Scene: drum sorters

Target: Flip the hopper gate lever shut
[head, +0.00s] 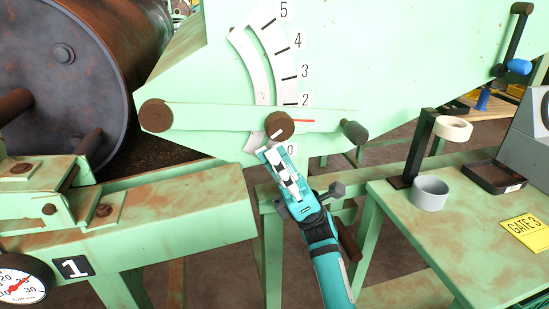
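A long pale green lever bar (205,117) lies almost level across the front of the green hopper (185,75). A round brown pivot (157,115) is at its left end, and a dark grip (355,132) is at its right end. A brown knob (279,124) sits on the bar over a curved slotted scale marked 0 to 5. A red pointer line (304,121) on the bar is just below the 2. My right gripper (272,148) is just below the knob, its tips close to or touching it. Its finger gap is unclear. My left gripper is out of view.
A rusty drum (65,70) stands at left, above a green frame marked 1. A black lever with a blue handle (518,66) is at upper right.

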